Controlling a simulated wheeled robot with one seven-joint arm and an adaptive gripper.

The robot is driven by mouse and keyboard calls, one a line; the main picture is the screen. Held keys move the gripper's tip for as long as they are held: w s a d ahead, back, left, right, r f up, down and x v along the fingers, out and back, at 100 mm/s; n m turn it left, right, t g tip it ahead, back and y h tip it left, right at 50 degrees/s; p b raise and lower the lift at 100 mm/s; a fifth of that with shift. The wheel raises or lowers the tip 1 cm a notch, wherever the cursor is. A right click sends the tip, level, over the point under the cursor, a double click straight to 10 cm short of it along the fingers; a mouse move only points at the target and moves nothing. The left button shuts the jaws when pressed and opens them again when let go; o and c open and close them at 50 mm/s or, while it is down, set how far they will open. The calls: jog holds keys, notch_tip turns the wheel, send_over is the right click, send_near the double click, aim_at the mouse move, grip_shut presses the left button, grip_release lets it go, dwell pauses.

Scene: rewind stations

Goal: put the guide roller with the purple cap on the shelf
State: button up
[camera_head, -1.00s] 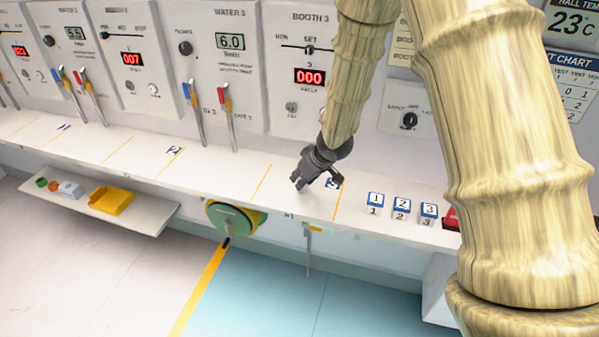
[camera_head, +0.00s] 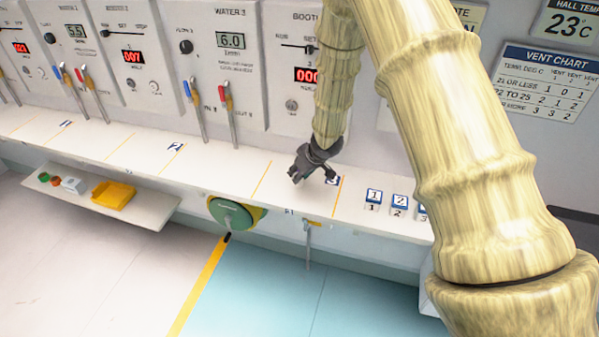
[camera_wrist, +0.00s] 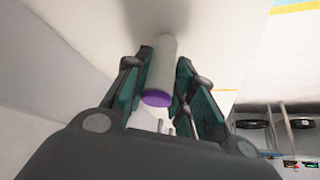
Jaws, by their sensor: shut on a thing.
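The guide roller is a white cylinder with a purple cap (camera_wrist: 157,99), seen in the wrist view between my two fingers. My gripper (camera_wrist: 165,78) is shut on it, with the purple end toward the wrist camera. The roller's far end is close to a pale surface; I cannot tell whether it touches. In the head view my gripper (camera_head: 314,176) is low over the white counter near the blue 3 label, and the roller cannot be made out there. A low white shelf (camera_head: 150,209) sticks out below the counter at the left.
On the low shelf are a yellow tray (camera_head: 114,195) and small green, orange and pale items. A green disc (camera_head: 231,214) and a grey lever (camera_head: 308,245) are on the counter's front. Numbered blocks (camera_head: 373,196) stand right of my gripper. Levers (camera_head: 228,110) line the wall.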

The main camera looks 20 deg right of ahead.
jog(key=shift+f, duration=0.15)
jog(key=o, duration=1)
jog(key=shift+b+v, duration=0.4)
jog(key=shift+v, duration=5.75)
jog(key=shift+w+a, duration=0.1)
